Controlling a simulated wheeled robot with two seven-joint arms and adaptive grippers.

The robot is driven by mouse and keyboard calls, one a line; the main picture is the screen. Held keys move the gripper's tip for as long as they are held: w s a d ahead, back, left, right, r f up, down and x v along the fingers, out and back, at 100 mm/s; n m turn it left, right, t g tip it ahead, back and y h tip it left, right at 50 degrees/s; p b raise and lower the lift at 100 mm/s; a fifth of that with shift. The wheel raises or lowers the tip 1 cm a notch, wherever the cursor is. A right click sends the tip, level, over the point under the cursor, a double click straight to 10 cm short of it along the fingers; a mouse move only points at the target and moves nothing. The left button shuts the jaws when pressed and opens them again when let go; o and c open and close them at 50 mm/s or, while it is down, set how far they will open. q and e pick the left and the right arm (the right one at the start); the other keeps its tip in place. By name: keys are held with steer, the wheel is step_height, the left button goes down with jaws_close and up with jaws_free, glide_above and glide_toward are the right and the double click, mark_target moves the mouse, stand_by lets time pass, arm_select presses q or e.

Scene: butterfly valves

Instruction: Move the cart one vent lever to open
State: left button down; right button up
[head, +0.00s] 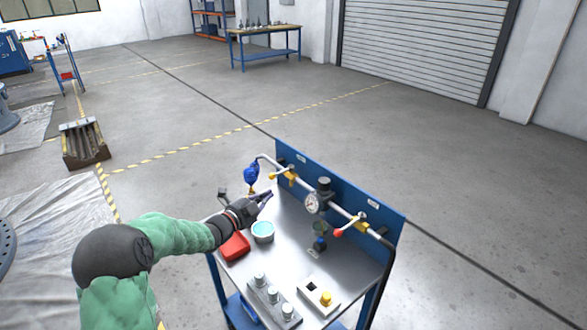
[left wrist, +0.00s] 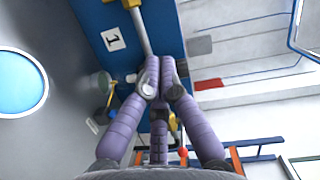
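The cart (head: 345,262) has a steel top and a blue back panel (head: 385,212) carrying a pipe with a gauge (head: 312,204). A yellow lever (head: 284,174) sits near the pipe's left end, and a lever with a red knob (head: 339,233) sits at its right. I cannot tell which is the vent lever. My left gripper (head: 266,196) is above the cart's left part, in front of the panel and apart from the red-knobbed lever. In the left wrist view the purple fingertips (left wrist: 160,68) are drawn together, with nothing visible between them. The right gripper is out of view.
On the cart top are a round container with blue contents (head: 263,231), a red box (head: 235,246), a block with several metal cylinders (head: 271,299) and a white plate with a yellow knob (head: 325,298). A blue fitting (head: 251,174) hangs at the pipe's left end.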

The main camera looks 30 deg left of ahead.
mark_target(282, 172)
arm_select(q)
steer(key=w+a+f+b, duration=0.1)
steer(key=w+a+b, duration=0.1)
steer(key=w, duration=0.9)
steer(key=shift+w, duration=0.35)
steer(key=shift+s, duration=0.1)
